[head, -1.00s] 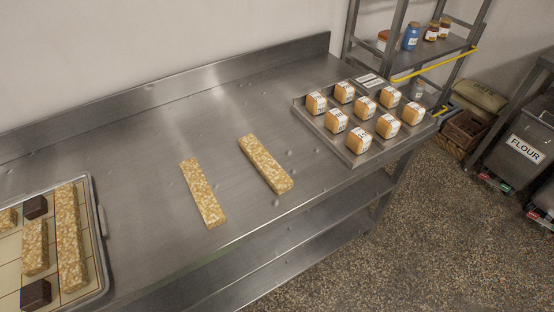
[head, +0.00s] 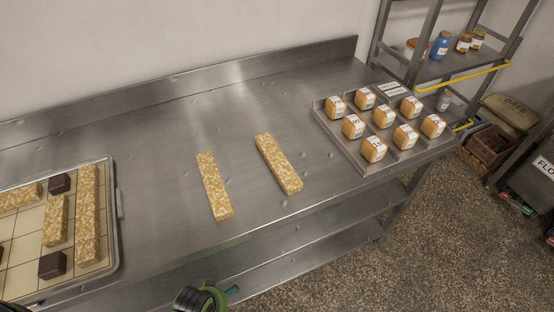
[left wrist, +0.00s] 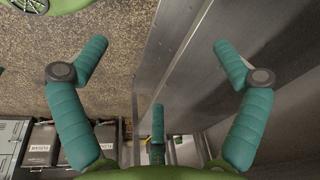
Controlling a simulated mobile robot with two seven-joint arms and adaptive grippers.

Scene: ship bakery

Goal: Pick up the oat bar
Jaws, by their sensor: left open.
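Two loose oat bars lie flat on the steel bench: the left oat bar (head: 213,187) and the right oat bar (head: 278,163), a little apart. More oat bars lie on the gridded tray at the left, a long oat bar (head: 88,215), a shorter oat bar (head: 56,221) and another oat bar (head: 17,196). My left gripper (left wrist: 160,44) is open and empty in the left wrist view, with its teal fingers wide apart by the bench edge and floor. No oat bar shows in that view. A green and black part of mine shows at the head view's bottom edge.
The gridded tray (head: 117,205) also holds dark blocks (head: 52,265). A metal tray (head: 349,155) of several labelled orange-and-white blocks stands at the bench's right end. A shelf rack (head: 455,67) with jars stands behind it. The bench (head: 165,235) is clear around the loose bars.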

